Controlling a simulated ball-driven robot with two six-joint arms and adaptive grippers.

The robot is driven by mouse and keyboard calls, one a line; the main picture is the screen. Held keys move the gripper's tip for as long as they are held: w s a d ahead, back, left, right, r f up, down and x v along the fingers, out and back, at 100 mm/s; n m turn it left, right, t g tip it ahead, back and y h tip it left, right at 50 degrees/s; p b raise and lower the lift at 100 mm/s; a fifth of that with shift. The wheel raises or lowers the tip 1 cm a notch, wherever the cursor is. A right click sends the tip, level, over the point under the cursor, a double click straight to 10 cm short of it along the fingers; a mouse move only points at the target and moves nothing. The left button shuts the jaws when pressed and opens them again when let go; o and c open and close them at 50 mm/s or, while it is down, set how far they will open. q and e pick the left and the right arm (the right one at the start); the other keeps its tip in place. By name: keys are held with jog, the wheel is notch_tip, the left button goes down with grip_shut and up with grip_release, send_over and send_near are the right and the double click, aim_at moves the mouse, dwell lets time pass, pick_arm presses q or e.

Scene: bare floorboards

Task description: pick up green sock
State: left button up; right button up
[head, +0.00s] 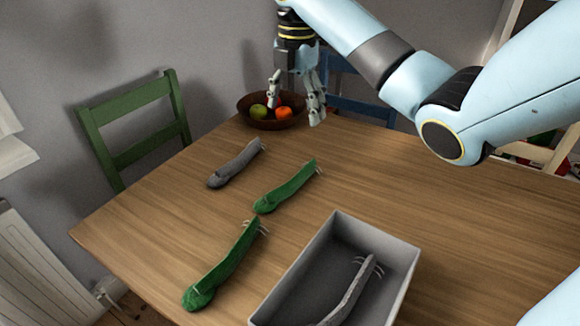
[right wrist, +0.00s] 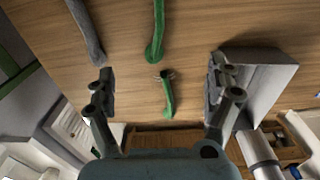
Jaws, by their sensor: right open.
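Two green socks lie flat on the wooden table, each with pale threads at one end. The nearer green sock (head: 222,268) is left of the grey bin, and the farther green sock (head: 285,188) lies behind it. My right gripper (head: 295,112) is open and empty, held up toward the far end of the table, beyond both green socks. In the right wrist view, the nearer green sock (right wrist: 168,95) shows between my open fingers (right wrist: 162,80) but well away from them. The farther green sock (right wrist: 157,30) shows at the top. My left gripper is out of view.
A grey sock (head: 236,163) lies left of the farther green sock. A grey open bin (head: 400,262) at the front right holds another grey sock (head: 350,292). A brown bowl of fruit (head: 246,110) stands at the back, behind my right gripper. The table's right part is clear.

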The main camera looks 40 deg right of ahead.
jog(key=b, duration=0.8)
send_over(292, 184)
notch_tip(292, 184, down, 10)
jog(key=f, duration=0.5)
jog(key=shift+s+d+f, duration=0.1)
jog(key=shift+s+f, duration=0.15)
jog(key=shift+f, duration=0.05)
jog(key=f+b, duration=0.1)
jog(key=f, duration=0.4)
jog(key=shift+w+f+b, duration=0.15)
jog(key=shift+w+b, duration=0.05)
jog(key=shift+b, duration=0.15)
jog(key=c, duration=1.1)
